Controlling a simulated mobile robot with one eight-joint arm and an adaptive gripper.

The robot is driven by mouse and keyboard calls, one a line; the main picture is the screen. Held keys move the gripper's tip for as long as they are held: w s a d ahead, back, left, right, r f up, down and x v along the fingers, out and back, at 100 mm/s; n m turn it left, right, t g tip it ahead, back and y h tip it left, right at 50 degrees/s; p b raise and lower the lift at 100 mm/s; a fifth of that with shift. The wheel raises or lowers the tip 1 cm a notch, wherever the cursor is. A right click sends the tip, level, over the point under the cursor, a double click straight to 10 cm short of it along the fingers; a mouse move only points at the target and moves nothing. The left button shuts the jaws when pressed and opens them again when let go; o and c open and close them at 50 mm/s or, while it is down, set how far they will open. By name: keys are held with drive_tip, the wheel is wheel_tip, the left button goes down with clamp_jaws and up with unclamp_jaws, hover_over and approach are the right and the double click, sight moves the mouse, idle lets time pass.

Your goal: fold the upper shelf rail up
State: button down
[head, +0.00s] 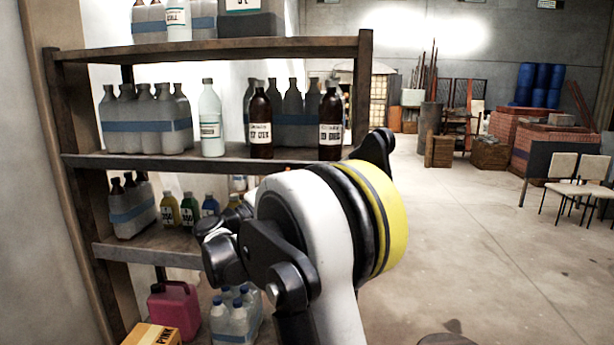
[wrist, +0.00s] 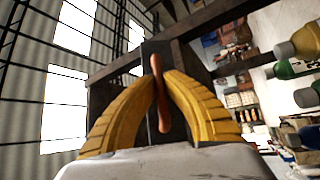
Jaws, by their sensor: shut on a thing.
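In the wrist view, my gripper (wrist: 161,84) has its two yellow fingers closed around a slim orange-brown bar (wrist: 163,115). The bar sticks out past the fingertips on both sides. I cannot tell for sure whether it is part of the upper shelf rail. In the head view, the brown shelf unit (head: 210,48) stands at the left with several boards. No rail shows clearly apart from the board edges there. My arm covers the right part of the lower boards and hides my gripper.
Dark brown bottles (head: 261,135) and a white bottle (head: 211,130) stand near the front of the second board. A pink jug (head: 174,308) is low on the unit. Bottles (wrist: 297,45) also show right of my fingers in the wrist view. The floor (head: 480,230) at right is open.

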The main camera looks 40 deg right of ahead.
sight(310, 166)
drive_tip(key=r+n+t+y+p, duration=0.1)
drive_tip(key=n+p, duration=0.1)
drive_tip(key=r+n+y+p, duration=0.1)
drive_tip(key=p, duration=0.1)
drive_tip(key=shift+w+d+r+n+t+y, duration=0.2)
drive_tip(key=shift+r+n+t+y, duration=0.1)
drive_tip(key=shift+n+t+y, duration=0.1)
drive_tip(key=shift+w+d+r+n+y+p, duration=0.15)
drive_tip(key=shift+n+y+p, duration=0.4)
drive_tip(key=shift+p, duration=0.3)
drive_tip(key=shift+w+d+r+n+y+p, duration=0.15)
drive_tip(key=shift+n+y+p, duration=0.35)
drive_tip(key=shift+p, duration=0.3)
drive_tip(key=c, duration=1.5)
unclamp_jaws()
drive_tip(key=shift+d, duration=0.15)
drive_tip(key=shift+o, duration=0.2)
drive_tip(key=w+a+r, duration=0.1)
drive_tip(key=a+r, duration=0.1)
drive_tip(key=a, duration=1)
